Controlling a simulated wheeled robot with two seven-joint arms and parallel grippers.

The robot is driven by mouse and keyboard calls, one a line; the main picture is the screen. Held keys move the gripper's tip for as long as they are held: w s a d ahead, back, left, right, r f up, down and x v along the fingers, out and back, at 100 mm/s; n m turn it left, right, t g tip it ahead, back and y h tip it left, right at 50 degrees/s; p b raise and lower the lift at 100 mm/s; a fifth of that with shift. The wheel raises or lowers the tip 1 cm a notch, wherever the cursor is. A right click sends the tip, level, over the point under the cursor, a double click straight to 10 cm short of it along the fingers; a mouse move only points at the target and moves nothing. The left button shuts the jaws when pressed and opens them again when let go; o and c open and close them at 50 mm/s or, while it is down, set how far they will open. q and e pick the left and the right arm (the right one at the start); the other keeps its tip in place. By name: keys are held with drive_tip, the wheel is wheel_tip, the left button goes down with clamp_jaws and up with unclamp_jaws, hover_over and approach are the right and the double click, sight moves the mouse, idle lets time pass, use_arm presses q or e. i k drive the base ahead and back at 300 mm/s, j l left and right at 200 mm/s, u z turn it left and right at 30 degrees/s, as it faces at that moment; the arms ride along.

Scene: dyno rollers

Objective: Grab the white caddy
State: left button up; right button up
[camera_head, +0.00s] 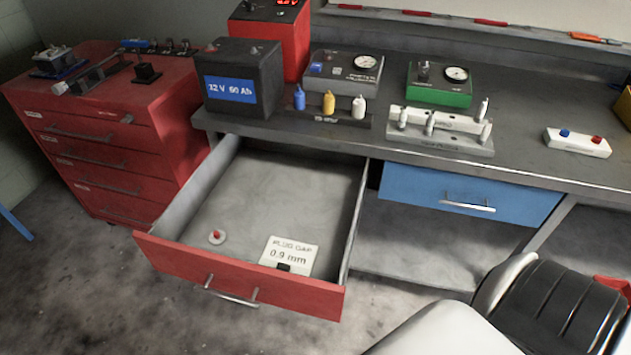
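On the workbench, a white rack (411,115) holds several upright spark-plug-like pieces, with a grey base strip in front of it. A small white block (590,148) with a blue and a red knob lies farther right on the bench. The frame does not settle which of these white items is the caddy.
A red-fronted drawer (190,269) stands open below the bench, holding a white card (290,246) and a small red-topped disc (217,237). A black battery (242,78), bottles and gauge boxes crowd the bench's left. White and black rounded shapes fill the lower right.

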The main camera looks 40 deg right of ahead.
sight(576, 143)
drive_tip(key=z, duration=2.65)
drive_tip(key=i, duration=0.1)
drive_tip(key=l, duration=0.05)
